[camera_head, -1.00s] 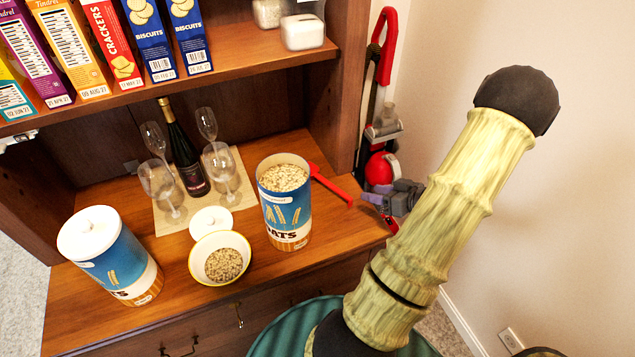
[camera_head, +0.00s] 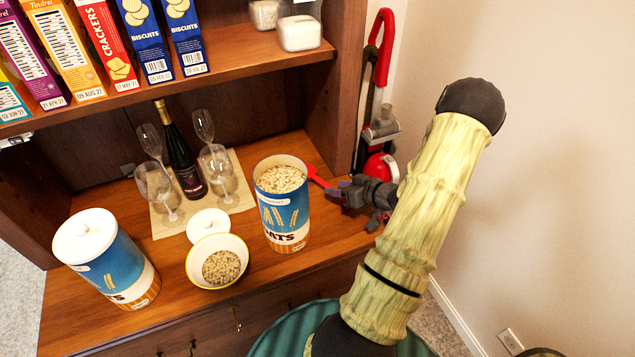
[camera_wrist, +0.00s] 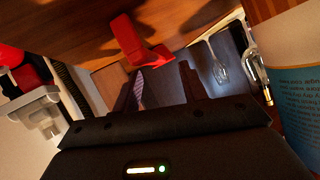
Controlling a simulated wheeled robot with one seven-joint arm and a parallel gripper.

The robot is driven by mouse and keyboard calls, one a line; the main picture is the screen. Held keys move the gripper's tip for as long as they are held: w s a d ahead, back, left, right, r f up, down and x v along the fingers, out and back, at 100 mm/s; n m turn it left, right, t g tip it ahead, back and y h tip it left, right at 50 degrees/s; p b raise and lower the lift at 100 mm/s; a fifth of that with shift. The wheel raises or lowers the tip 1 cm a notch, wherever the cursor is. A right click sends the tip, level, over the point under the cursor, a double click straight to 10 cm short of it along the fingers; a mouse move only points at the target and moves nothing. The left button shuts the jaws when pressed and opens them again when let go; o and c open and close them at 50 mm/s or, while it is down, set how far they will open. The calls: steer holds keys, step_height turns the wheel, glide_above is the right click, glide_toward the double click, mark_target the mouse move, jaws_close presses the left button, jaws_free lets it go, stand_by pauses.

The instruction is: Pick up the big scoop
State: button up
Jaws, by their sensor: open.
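The red scoop (camera_head: 315,176) lies on the wooden counter just right of the open oats canister (camera_head: 286,222). Its right part is hidden behind my gripper in the head view. My gripper (camera_head: 336,188) is open and empty at the counter's right end, close to the scoop. In the wrist view the red scoop (camera_wrist: 137,42) shows just beyond the gap between my two fingers (camera_wrist: 158,92). The fingers do not close on it; whether they touch it I cannot tell.
A bowl of oats (camera_head: 218,262), a white lid (camera_head: 208,224) and a closed canister (camera_head: 107,258) stand to the left. Behind are a wine bottle (camera_head: 184,155) and several glasses. A shelf with boxes overhangs the counter. A red vacuum cleaner (camera_head: 377,166) stands right of the hutch.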

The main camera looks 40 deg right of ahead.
mark_target(327, 184)
steer(key=shift+w, duration=0.1)
steer(key=x, duration=0.5)
steer(key=shift+w+d, duration=0.15)
steer(key=shift+d, duration=0.1)
steer(key=shift+c, duration=0.4)
jaws_close()
